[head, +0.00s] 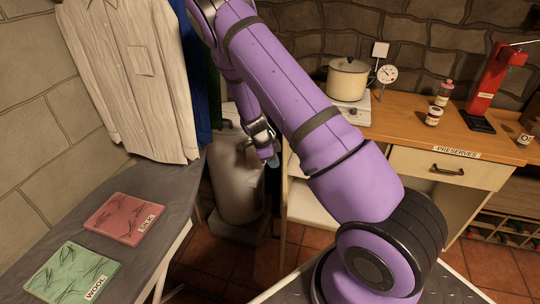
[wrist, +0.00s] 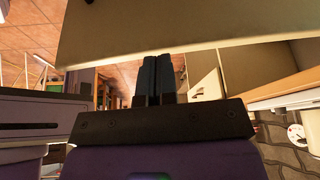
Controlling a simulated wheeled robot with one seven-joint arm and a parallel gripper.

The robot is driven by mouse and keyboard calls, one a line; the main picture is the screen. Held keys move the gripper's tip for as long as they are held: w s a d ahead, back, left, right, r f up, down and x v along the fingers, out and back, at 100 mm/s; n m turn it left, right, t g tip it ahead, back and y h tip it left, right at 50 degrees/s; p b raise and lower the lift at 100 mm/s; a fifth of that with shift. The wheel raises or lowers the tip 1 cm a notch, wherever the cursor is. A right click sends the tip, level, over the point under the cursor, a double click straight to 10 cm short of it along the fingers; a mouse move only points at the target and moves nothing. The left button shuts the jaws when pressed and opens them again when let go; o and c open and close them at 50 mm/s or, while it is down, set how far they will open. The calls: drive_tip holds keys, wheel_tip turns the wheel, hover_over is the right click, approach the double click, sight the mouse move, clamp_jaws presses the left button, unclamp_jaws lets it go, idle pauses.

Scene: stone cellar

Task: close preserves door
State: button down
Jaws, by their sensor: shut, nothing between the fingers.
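A pale cabinet (head: 310,205) stands under the wooden counter, its front open onto shelves, partly hidden behind my arm. The PRESERVES label (head: 457,151) is on the counter's front edge. A broad beige panel (wrist: 190,28), which looks like the open door, fills the upper wrist view. My gripper (head: 271,160) is shut and empty, left of the cabinet opening. In the wrist view its fingertips (wrist: 157,60) lie close to the panel's edge; I cannot tell if they touch. In the head view my arm hides most of the door area.
A grey cylinder (head: 237,175) stands behind my gripper. A table (head: 60,205) with cloth squares is at left, below a hanging shirt (head: 130,75). A pot (head: 347,78) and jars stand on the counter. A drawer (head: 449,168) is at right.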

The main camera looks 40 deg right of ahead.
drive_tip(key=shift+x, duration=1.9)
drive_tip(key=shift+d, duration=0.15)
